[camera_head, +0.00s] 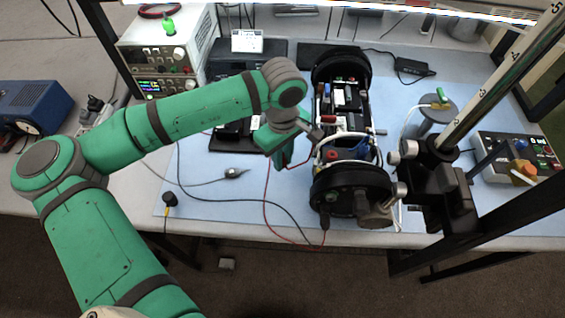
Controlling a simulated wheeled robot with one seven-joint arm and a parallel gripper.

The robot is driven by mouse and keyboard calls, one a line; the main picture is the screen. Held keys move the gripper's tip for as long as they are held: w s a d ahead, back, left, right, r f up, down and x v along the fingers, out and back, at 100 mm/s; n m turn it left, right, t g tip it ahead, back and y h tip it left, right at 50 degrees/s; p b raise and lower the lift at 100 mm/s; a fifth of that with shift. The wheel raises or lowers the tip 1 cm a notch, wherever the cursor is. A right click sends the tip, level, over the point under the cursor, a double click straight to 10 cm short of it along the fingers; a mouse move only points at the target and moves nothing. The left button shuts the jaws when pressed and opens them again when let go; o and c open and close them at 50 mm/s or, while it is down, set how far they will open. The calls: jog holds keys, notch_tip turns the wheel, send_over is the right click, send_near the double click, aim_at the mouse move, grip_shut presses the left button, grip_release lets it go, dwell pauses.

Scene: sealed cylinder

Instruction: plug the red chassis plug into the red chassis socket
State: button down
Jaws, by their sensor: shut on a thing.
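My green arm reaches in from the left, and my gripper (313,135) is at the left side of the open black cylinder chassis (353,178). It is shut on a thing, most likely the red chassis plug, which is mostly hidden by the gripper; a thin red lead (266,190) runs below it. Inside the chassis, a red part (327,119) shows just above the fingertips. I cannot tell whether it is the red chassis socket. Whether the plug touches the socket is too small to tell.
A blue mat (225,215) covers the bench. A power supply (165,55) stands at the back left, and a black stand with a silver post (495,75) is close right of the chassis. A control box (520,157) is at far right. Loose cables cross the mat's left part.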

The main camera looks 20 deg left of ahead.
jog(key=s+r, duration=0.9)
jog(key=s, duration=0.4)
jog(key=shift+s+r, duration=0.25)
jog(key=shift+s, duration=0.15)
jog(key=shift+s, duration=0.1)
